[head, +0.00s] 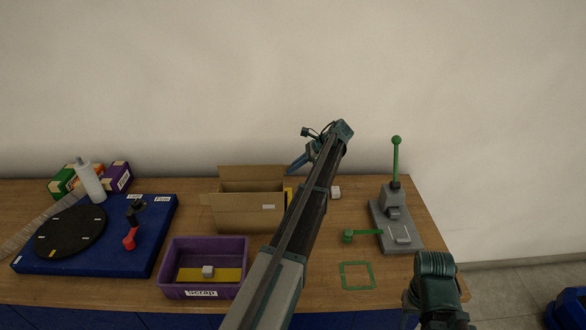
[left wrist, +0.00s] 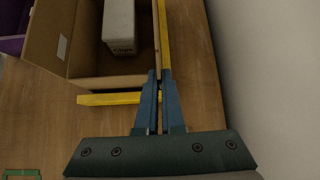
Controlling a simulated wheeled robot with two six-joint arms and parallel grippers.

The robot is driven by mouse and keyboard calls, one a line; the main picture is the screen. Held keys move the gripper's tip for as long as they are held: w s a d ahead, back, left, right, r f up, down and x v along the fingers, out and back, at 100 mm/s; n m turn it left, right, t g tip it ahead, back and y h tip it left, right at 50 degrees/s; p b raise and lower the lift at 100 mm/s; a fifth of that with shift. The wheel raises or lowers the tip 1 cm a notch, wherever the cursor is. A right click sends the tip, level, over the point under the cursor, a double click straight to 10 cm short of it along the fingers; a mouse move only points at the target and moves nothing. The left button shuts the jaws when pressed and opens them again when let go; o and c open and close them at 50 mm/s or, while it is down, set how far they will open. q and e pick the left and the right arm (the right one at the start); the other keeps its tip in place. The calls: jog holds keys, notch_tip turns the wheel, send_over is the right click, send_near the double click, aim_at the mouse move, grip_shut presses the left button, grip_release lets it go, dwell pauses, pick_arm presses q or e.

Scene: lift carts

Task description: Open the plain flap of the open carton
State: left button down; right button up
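The open carton (head: 245,216) stands on the table, a white label on its front. Its plain back flap (head: 250,172) stands up along the rear edge. In the left wrist view this flap (left wrist: 156,30) shows nearly edge-on as a thin brown strip. My left gripper (head: 291,170) is at the flap's right end; in the wrist view its blue fingers (left wrist: 161,75) are close together, one on each side of the strip, and look shut on it. A pale box (left wrist: 119,25) lies inside the carton. My right arm shows at the lower right, but its fingers do not.
A purple scrap bin (head: 203,292) stands in front of the carton. Yellow strips (left wrist: 105,99) lie beside and behind the carton. A blue board (head: 145,235) with a black disc is at the left; a green-handled press (head: 396,165) is at the right.

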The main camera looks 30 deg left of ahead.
pick_arm(q)
jog(key=shift+w+a, duration=0.1)
jog(key=shift+w, duration=0.05)
dwell(0.5)
jog(key=c, duration=1)
grip_release()
jog(key=shift+c, duration=0.2)
jog(key=p+v, duration=1)
jog(key=v, duration=0.3)
jog(key=shift+w+r, duration=0.3)
jog(key=shift+w, duration=0.05)
